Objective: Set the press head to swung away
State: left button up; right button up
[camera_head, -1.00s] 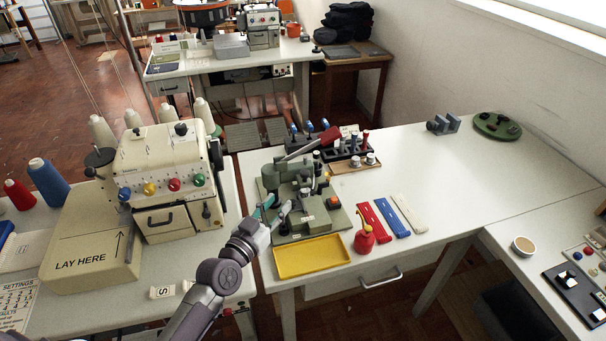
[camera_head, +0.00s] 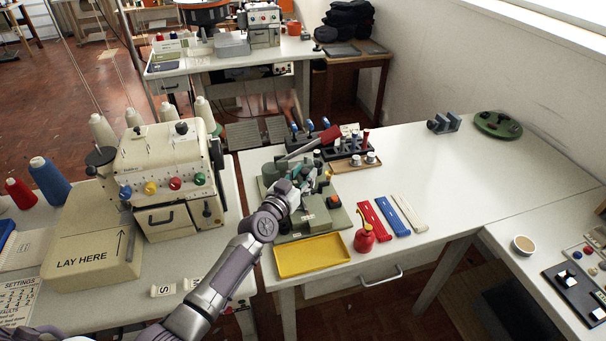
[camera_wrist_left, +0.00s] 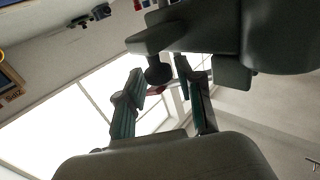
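The green-grey press (camera_head: 318,212) stands on its base plate on the middle table, behind the yellow tray. My left gripper (camera_head: 312,178) is over it in the head view, and my wrist hides much of the press head. In the left wrist view the press head (camera_wrist_left: 200,28) shows close up as a dark grey-green body across the top. A dark round knob (camera_wrist_left: 158,73) hangs from it, by the gap between the teal-padded fingers of my left gripper (camera_wrist_left: 160,88). The fingers are apart; I cannot tell whether they touch the knob. My right gripper is not in view.
A yellow tray (camera_head: 310,256), a red oil can (camera_head: 364,239) and red, blue and white strips (camera_head: 390,217) lie in front. A rack of dark blocks (camera_head: 346,148) stands behind. A cream sewing machine (camera_head: 165,165) is at left.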

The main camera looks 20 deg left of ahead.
pick_arm(q)
grip_shut()
